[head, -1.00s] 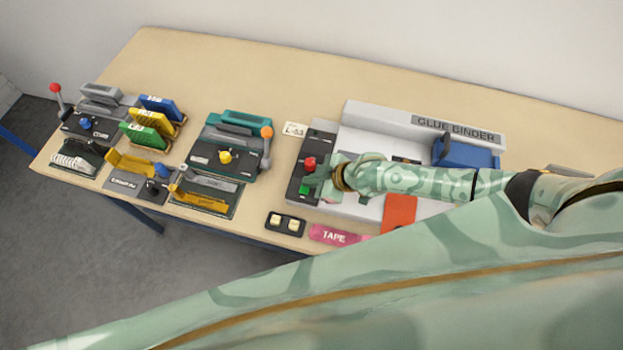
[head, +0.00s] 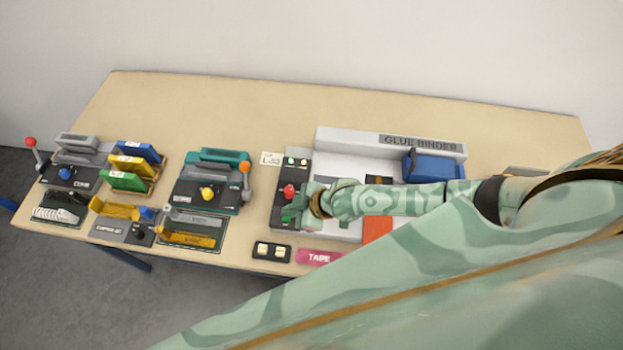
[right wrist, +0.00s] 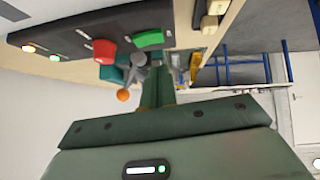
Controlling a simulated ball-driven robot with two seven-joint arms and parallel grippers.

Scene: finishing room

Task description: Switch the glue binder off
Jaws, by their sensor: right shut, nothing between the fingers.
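The glue binder (head: 330,165) is a white machine with a dark control panel (head: 296,172) on its left side. The panel has a raised red button (head: 288,190) and a green button (head: 287,215). In the right wrist view, the red button (right wrist: 104,52) and green button (right wrist: 148,38) stand side by side. Two small lit lamps (right wrist: 54,58) show near the panel's end. My right gripper (head: 296,212) is shut and empty, close beside the green button in the head view; contact cannot be told. Its fingers (right wrist: 158,85) show in the wrist view. My left gripper is not in view.
A blue block (head: 434,166) and an orange pad (head: 377,229) are on the binder. A switch box (head: 271,251) and a pink TAPE label (head: 318,257) lie at the front edge. Left are a teal punch (head: 208,192) and other desk tools. The table's back strip is clear.

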